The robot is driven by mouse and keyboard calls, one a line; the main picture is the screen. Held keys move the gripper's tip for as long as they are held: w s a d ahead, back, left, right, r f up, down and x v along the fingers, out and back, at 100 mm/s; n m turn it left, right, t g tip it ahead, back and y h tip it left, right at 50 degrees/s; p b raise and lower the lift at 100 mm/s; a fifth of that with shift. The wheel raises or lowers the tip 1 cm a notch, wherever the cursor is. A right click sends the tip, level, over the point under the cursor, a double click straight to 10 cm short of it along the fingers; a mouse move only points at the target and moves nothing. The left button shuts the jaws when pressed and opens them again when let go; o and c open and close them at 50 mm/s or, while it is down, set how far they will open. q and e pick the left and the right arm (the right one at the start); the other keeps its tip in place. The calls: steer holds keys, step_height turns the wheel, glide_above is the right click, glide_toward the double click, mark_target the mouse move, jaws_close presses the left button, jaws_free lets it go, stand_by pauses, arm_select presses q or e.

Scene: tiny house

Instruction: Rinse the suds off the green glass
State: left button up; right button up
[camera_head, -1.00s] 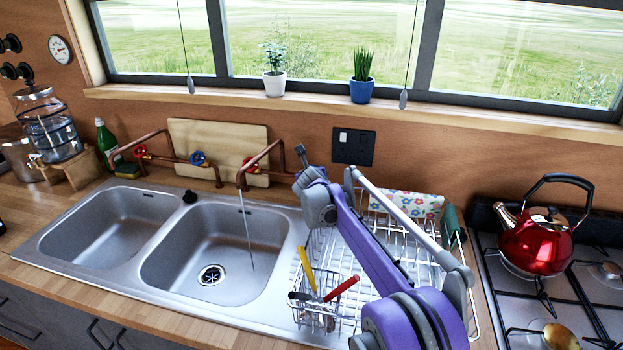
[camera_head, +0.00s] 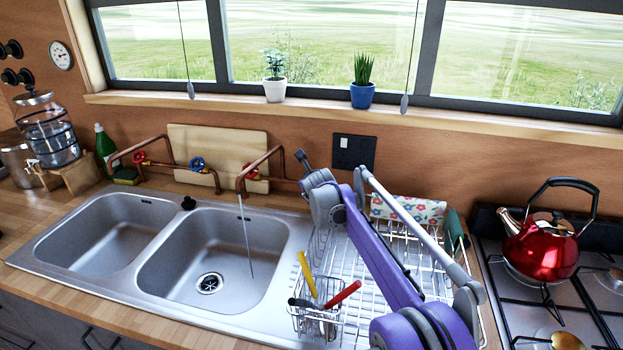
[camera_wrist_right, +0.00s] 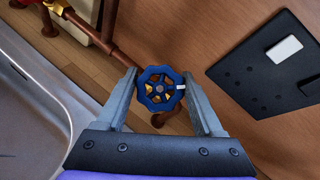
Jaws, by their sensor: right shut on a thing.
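No green glass can be made out in these frames. A thin water stream (camera_head: 246,235) falls from the right copper tap (camera_head: 257,165) into the right sink basin (camera_head: 190,262). In the right wrist view, a blue valve wheel (camera_wrist_right: 160,89) sits between the fingers of my right gripper (camera_wrist_right: 162,98), which is shut on it. In the head view my right arm reaches over the dish rack to the wall behind the sink. There the gripper (camera_head: 301,160) is small and hides this wheel. My left gripper is not in view.
The dish rack (camera_head: 385,240) holds a cutlery basket with yellow and red handles, a flowered cloth and an unclear dark green item (camera_head: 453,230). A red kettle (camera_head: 542,246) stands on the stove at right. A green bottle (camera_head: 104,148) stands at left. Both basins look empty.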

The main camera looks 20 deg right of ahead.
steer(key=o, duration=1.4)
steer(key=shift+c, duration=0.2)
steer(key=v, duration=1)
steer(key=shift+s+r, duration=0.15)
steer(key=shift+s, duration=0.2)
steer(key=shift+a, duration=0.1)
